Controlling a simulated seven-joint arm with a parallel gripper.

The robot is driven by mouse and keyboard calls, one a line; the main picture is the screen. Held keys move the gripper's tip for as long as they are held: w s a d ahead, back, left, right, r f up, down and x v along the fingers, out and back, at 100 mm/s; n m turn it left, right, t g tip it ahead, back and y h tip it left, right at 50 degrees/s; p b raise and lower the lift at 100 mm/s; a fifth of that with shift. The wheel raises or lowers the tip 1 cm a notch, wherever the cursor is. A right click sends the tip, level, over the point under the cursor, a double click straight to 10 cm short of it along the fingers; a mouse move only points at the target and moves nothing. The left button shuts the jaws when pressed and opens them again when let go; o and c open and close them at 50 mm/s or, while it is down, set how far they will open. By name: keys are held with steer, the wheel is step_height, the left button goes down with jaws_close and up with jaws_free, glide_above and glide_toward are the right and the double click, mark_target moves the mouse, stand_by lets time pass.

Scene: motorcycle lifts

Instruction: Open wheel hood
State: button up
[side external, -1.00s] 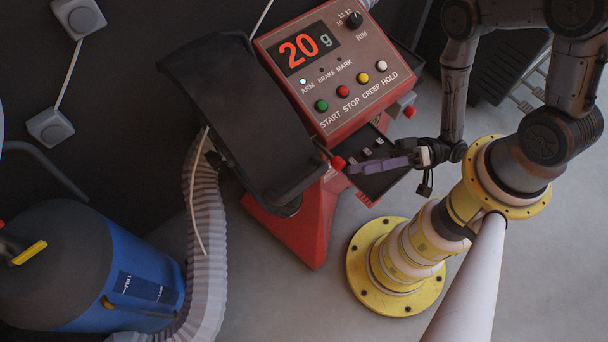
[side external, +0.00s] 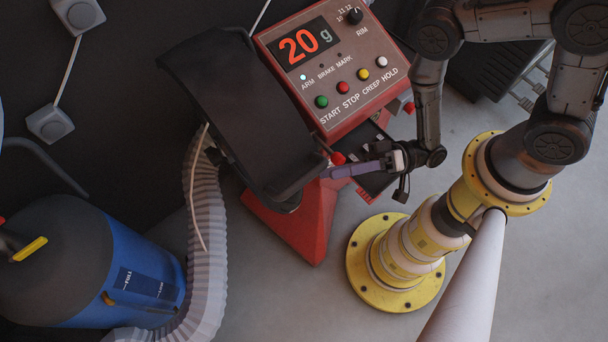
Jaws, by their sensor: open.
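The wheel hood (side external: 235,115) is a large black curved cover on the left side of a red wheel-balancing machine (side external: 318,205). It hangs down over the wheel area and hides what is behind it. A red knob (side external: 338,158) sits by the hood's lower right edge. My gripper (side external: 340,171) reaches in from the right with its purple-grey fingers pointing left, just below the red knob and close to the hood's edge. It is open; I cannot tell whether it touches the knob or the hood.
The control panel (side external: 345,70) with its display and coloured buttons stands above my gripper. A dark tray (side external: 375,183) is beside the fingers. A blue vacuum (side external: 120,265) and a ribbed grey hose (side external: 205,255) stand at the left. The floor (side external: 300,310) in front is clear.

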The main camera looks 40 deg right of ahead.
mark_target(304, 177)
steer(key=shift+x, duration=3.55)
jaws_close()
